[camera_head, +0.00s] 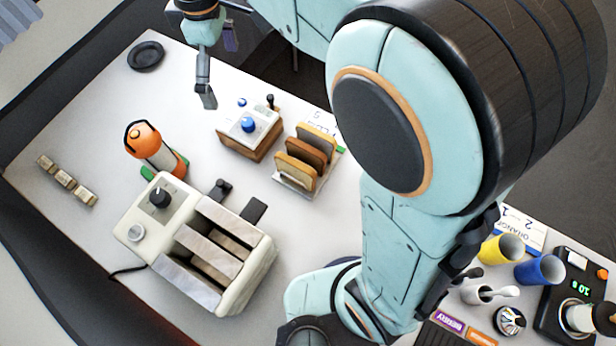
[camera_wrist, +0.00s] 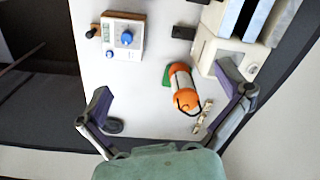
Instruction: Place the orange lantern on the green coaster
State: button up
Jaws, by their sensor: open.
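The orange lantern (camera_head: 143,139) has a white middle and a dark handle, and stands beside the toaster in the head view. The green coaster (camera_head: 149,173) shows at both sides of the lantern's base, which appears to rest on it; the rest is hidden. In the wrist view the lantern (camera_wrist: 181,84) appears ahead between the fingers, with a green edge of the coaster (camera_wrist: 167,76) beside its base. My gripper (camera_wrist: 163,82) is open and empty, its two fingers spread wide. In the head view my gripper (camera_head: 206,94) is above the table, apart from the lantern, toward the back.
A cream toaster (camera_head: 255,262) stands close to the lantern. A box with a blue knob (camera_head: 249,125) and a toast rack (camera_head: 303,160) stand to the right. A dark ring (camera_head: 146,56) lies at the back left, and small blocks (camera_head: 66,181) at the left edge. Cups (camera_head: 502,248) are far right.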

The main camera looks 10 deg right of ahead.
jog(key=s+d+f+m, duration=0.3)
jog(key=s+d+m, duration=0.2)
jog(key=s, duration=0.4)
jog(key=s+d+f+m, duration=0.4)
jog(key=s+d+m, duration=0.2)
jog(key=s, duration=0.3)
jog(key=shift+s+m+y, duration=0.3)
jog(key=shift+s+m, duration=0.05)
jog(key=shift+m, duration=0.45)
jog(key=shift+d, duration=0.1)
